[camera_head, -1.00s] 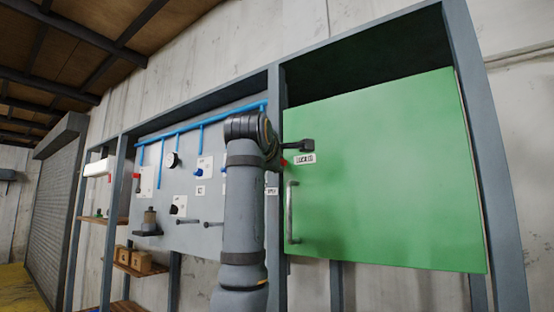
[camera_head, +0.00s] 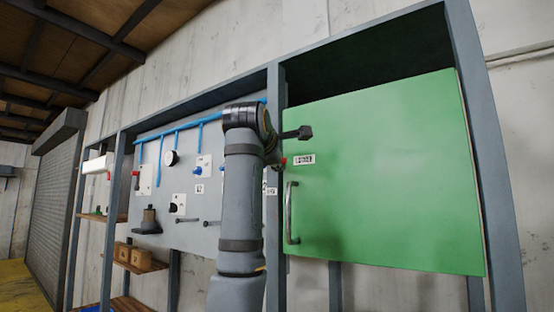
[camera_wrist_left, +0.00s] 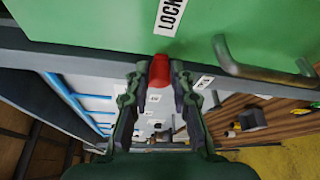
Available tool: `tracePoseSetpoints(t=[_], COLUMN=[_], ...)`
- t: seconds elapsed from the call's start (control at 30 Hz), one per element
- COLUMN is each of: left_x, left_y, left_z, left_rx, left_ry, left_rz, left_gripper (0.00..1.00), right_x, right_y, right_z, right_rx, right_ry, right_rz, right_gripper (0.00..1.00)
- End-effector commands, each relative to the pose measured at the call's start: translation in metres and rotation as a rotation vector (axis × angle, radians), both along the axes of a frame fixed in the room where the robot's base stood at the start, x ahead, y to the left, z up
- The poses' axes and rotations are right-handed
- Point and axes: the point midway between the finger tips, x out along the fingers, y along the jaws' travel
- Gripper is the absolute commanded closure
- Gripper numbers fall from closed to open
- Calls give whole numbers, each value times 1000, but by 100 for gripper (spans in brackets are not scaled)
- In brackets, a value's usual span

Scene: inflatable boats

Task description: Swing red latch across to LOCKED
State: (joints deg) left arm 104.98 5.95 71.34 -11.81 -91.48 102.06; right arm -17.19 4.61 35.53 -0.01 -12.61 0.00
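The red latch (camera_wrist_left: 159,70) shows in the left wrist view between the two fingertips of my left gripper (camera_wrist_left: 157,74). The fingers stand apart on either side of it; the right one looks very close or touching, with a small gap at the left one. In the head view only a small red bit of the latch (camera_head: 283,161) shows beside my arm, at the left edge of the green door (camera_head: 390,180). The LOCKED label (camera_head: 304,159) is on the door just right of it, and also shows in the wrist view (camera_wrist_left: 171,15). My right gripper is not in view.
A metal door handle (camera_head: 291,212) stands out below the latch. A grey frame post (camera_head: 276,120) runs beside the door. Left of it is a grey panel (camera_head: 185,235) with blue pipes (camera_head: 180,128), gauges and valves. Wooden shelves (camera_head: 140,262) hold small boxes.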

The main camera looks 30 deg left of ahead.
Motion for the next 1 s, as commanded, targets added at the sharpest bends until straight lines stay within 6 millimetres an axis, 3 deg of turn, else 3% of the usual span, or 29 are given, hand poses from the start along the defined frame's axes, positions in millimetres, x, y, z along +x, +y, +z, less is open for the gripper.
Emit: tracePoseSetpoints(t=[0.13,0.47,0.57,0.8,1.0], left_x=[0,-5,-19,-75,-106], left_y=[0,-2,-6,-23,-33], left_z=[0,2,4,9,11], left_rx=[1,2,2,2,1], left_ry=[0,-4,-7,-6,-4], left_rz=[0,0,0,-1,0], left_gripper=[57,57,57,57,57], right_x=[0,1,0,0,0], right_y=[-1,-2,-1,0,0], right_z=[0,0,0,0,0], right_rx=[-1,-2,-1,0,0], right_ry=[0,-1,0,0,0], right_rz=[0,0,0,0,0], right_gripper=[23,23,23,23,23])
